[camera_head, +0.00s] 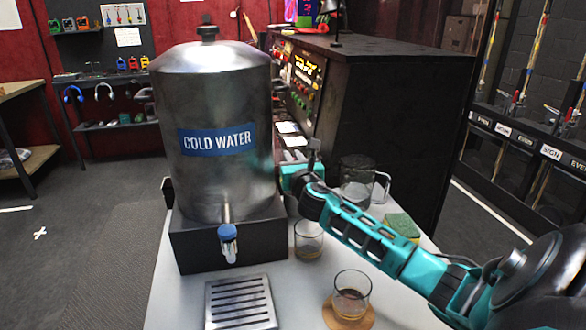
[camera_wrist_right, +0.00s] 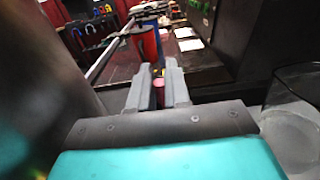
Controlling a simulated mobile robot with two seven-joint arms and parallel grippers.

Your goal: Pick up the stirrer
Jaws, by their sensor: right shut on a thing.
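My right gripper (camera_head: 299,158) reaches in from the right, just to the right of the cold water tank (camera_head: 215,130). In the right wrist view its fingers (camera_wrist_right: 158,84) are close together, with a small reddish piece (camera_wrist_right: 158,92) between them. I take this thin piece for the stirrer; most of it is hidden by the fingers, and its full shape cannot be told. A red and blue upright thing (camera_wrist_right: 148,42) stands beyond the fingertips. My left gripper is not in view.
On the white table stand a glass (camera_head: 308,240), a second glass (camera_head: 351,294) on a round coaster (camera_head: 333,317), a glass jug (camera_head: 357,180), a sponge (camera_head: 402,226) and a drip tray (camera_head: 240,303). A dark cabinet (camera_head: 395,120) stands behind.

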